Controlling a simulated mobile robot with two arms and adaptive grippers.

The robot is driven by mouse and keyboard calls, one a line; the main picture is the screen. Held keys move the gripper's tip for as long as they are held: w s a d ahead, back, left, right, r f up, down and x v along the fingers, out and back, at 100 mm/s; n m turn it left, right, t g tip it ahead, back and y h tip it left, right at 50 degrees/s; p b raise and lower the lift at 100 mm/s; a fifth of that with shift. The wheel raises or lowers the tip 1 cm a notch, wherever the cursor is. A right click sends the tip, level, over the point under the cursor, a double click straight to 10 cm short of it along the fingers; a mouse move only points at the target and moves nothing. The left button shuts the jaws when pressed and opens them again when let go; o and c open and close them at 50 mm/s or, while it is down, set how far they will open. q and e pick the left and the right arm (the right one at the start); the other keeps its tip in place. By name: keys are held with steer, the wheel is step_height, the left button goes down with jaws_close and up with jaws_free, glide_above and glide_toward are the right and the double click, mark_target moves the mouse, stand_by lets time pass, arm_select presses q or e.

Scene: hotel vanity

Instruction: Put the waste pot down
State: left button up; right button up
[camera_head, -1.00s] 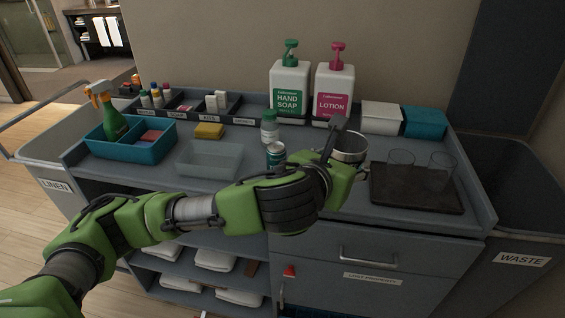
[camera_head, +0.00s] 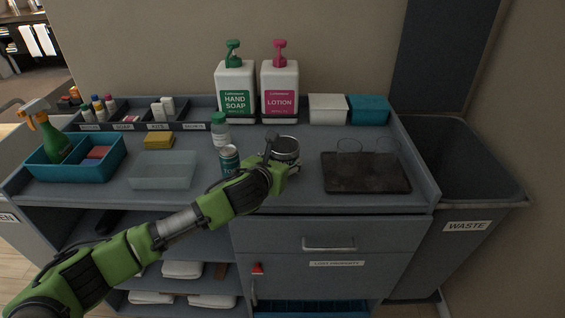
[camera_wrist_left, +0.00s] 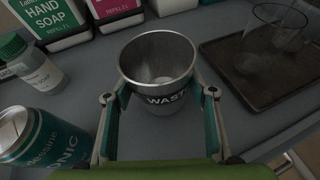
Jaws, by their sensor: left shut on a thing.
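The waste pot (camera_wrist_left: 160,88) is a small metal cup with a dark band reading "WAST…". In the left wrist view it is upright between the two fingers of my left gripper (camera_wrist_left: 160,108), which is shut on it. Its inside looks empty. In the head view the pot (camera_head: 286,148) is at the cart top, left of the dark tray, with my left gripper (camera_head: 280,162) partly covering it. I cannot tell whether its base touches the surface. My right gripper is not in view.
A tonic can (camera_head: 229,160) and a white bottle with a green cap (camera_head: 220,130) stand just left of the pot. A dark tray (camera_head: 365,180) with two glasses is to the right. Soap (camera_head: 235,90) and lotion (camera_head: 280,90) bottles stand behind. A waste bin (camera_head: 465,226) is far right.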

arm_select(q)
steer(key=shift+f, duration=0.7)
steer(key=shift+f, duration=0.1)
steer(key=o, duration=1.2)
steer(key=shift+f, duration=0.1)
steer(key=shift+s+a+r, duration=0.15)
steer(key=shift+s+r, duration=0.25)
steer(key=shift+s, duration=0.2)
steer(key=v, duration=1.1)
steer(key=shift+b, duration=0.4)
steer(key=shift+w, duration=0.1)
